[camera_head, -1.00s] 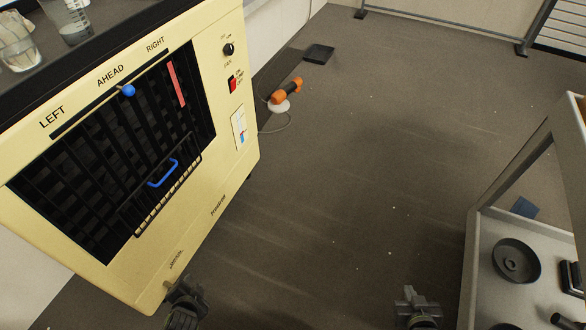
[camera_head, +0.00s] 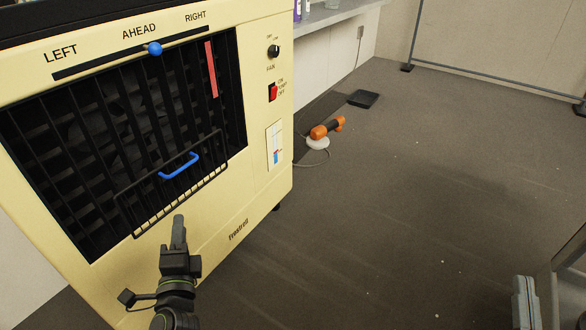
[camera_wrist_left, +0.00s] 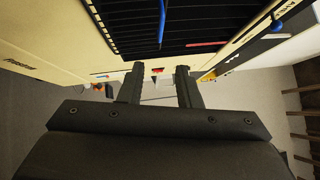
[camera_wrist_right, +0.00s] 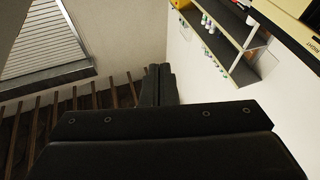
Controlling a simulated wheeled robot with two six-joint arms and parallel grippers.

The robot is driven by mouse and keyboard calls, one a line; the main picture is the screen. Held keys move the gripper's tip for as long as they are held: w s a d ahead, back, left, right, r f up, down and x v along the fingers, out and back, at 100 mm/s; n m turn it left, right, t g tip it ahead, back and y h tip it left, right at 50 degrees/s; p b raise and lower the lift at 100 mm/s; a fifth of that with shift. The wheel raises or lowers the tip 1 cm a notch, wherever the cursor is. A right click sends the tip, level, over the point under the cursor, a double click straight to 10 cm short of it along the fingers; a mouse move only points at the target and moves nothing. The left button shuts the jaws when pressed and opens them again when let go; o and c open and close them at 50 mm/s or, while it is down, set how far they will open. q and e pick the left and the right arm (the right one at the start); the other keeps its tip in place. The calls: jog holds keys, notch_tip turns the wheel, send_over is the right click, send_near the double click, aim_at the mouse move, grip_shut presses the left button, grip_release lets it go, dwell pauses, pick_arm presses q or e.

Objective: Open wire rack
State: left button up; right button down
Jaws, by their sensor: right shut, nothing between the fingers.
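The wire rack (camera_head: 130,200) is a black wire frame with a blue handle (camera_head: 179,166), low on the black grille of a cream machine (camera_head: 262,135). It lies close against the grille; I cannot tell whether it is tilted out. The blue handle also shows in the left wrist view (camera_wrist_left: 162,22). My left gripper (camera_head: 179,226) is below the rack and apart from the handle. Its fingers (camera_wrist_left: 154,80) are spread with nothing between them. My right gripper (camera_head: 525,290) is at the lower right, far from the machine. Its fingers (camera_wrist_right: 158,80) are together and empty.
The machine has a blue slider knob (camera_head: 154,48), a black dial (camera_head: 273,51) and a red switch (camera_head: 272,92). An orange tool (camera_head: 328,127) with a cable lies on the floor to the right. The floor between the machine and the right arm is clear.

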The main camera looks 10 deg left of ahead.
aim_at(184, 172)
pick_arm(q)
jog(key=shift+r, duration=0.1)
